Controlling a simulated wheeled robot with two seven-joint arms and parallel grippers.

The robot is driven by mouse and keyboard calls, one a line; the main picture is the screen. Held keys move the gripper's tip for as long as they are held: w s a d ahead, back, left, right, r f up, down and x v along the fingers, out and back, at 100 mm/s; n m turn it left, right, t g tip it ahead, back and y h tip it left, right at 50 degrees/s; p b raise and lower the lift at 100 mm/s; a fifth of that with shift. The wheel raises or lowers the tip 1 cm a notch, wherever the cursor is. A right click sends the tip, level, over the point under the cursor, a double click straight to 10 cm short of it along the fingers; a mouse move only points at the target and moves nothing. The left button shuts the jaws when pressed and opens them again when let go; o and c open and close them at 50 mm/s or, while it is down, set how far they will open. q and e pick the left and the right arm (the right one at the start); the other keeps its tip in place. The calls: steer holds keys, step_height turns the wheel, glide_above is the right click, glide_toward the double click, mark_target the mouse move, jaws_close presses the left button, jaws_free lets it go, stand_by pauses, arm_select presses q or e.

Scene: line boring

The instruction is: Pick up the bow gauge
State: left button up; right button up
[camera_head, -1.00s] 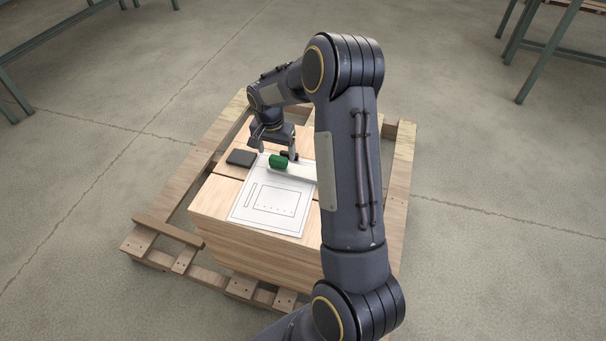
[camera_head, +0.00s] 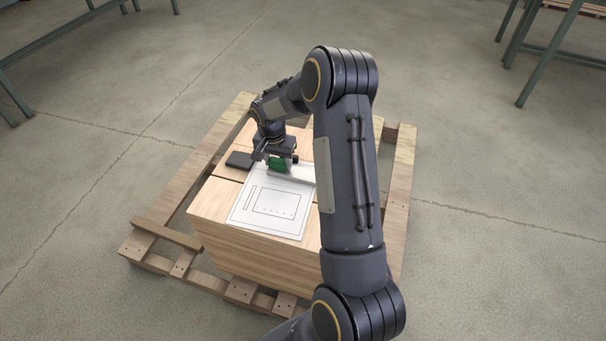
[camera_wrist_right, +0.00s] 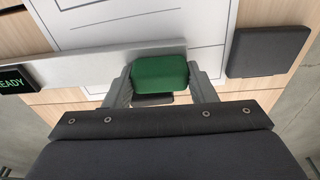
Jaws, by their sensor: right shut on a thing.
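The bow gauge shows as a pale grey bar (camera_head: 300,173) with a green grip block (camera_head: 278,166) at one end. It lies across the top edge of a white drawing sheet (camera_head: 244,212). My right gripper (camera_head: 277,160) is down over the green block, shut on it from both sides. In the right wrist view the green block (camera_wrist_right: 160,72) sits between the two fingers, and the bar (camera_wrist_right: 85,72) runs left to a dark display (camera_wrist_right: 15,79) reading "READY" in green letters. My arm hides the bar's far end in the head view. My left gripper is not in view.
The sheet lies on a wooden crate (camera_head: 240,235) that stands on a pallet (camera_head: 165,229). A flat dark block (camera_head: 239,160) lies left of the gripper and also shows in the right wrist view (camera_wrist_right: 268,51). Open concrete floor surrounds the pallet.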

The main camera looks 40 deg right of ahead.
steer(key=shift+c, duration=1.2)
steer(key=shift+r, duration=0.55)
step_height(320, 180, up, 3)
steer(key=shift+f+p, duration=0.2)
steer(key=shift+p, duration=0.45)
steer(key=s+d+r+p, duration=0.2)
steer(key=s+d+r, duration=0.7)
steer(key=d, duration=0.1)
steer(key=shift+s+r+p, duration=0.15)
steer(key=shift+s+p, duration=0.15)
steer(key=shift+s, duration=0.05)
steer(key=shift+r, duration=0.1)
steer(key=shift+r+p, duration=1.75)
steer(key=shift+r, duration=0.2)
